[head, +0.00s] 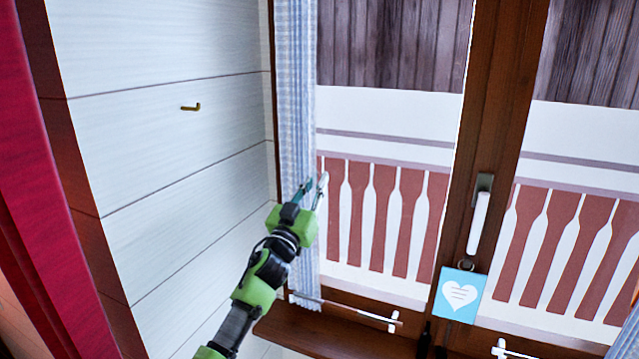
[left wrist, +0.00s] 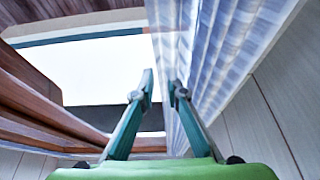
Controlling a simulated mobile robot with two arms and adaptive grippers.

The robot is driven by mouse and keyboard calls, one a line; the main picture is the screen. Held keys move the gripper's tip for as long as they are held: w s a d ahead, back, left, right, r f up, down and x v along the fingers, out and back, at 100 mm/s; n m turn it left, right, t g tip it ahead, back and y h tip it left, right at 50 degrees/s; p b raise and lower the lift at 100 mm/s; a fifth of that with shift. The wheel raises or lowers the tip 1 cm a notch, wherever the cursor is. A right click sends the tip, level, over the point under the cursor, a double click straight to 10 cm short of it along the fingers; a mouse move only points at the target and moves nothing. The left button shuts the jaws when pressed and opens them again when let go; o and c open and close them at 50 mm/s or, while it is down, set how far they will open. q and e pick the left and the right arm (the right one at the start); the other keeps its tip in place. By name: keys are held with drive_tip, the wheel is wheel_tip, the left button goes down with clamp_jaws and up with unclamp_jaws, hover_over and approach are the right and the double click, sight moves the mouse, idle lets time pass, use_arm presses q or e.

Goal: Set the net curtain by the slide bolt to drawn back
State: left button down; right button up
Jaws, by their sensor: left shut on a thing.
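The net curtain (head: 296,90), pale blue and white checked, hangs as a narrow gathered strip at the left side of the window. It also shows in the left wrist view (left wrist: 215,50). My left gripper (head: 314,188) is at the curtain's right edge, at mid-height. In the left wrist view its fingers (left wrist: 160,88) are shut on the curtain's edge, with a narrow gap between the tips. A thin rod with white end pieces (head: 345,308) lies low across the window frame; I cannot tell whether it is the slide bolt. My right gripper is not in view.
A brass hook (head: 190,107) sticks out of the white plank wall on the left. A red curtain (head: 35,190) hangs at the far left. The window has a white handle (head: 478,222) with a blue heart tag (head: 460,294) below it. A wooden sill (head: 310,325) runs beneath.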

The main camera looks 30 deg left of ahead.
use_arm(q)
drive_tip(key=c, duration=2.2)
unclamp_jaws()
drive_tip(key=shift+a, duration=0.2)
drive_tip(key=shift+o, duration=1.1)
drive_tip(key=shift+a, duration=0.15)
drive_tip(key=shift+s+f, duration=0.2)
drive_tip(key=shift+s, duration=0.2)
drive_tip(key=v, duration=1.1)
drive_tip(key=shift+f, duration=0.1)
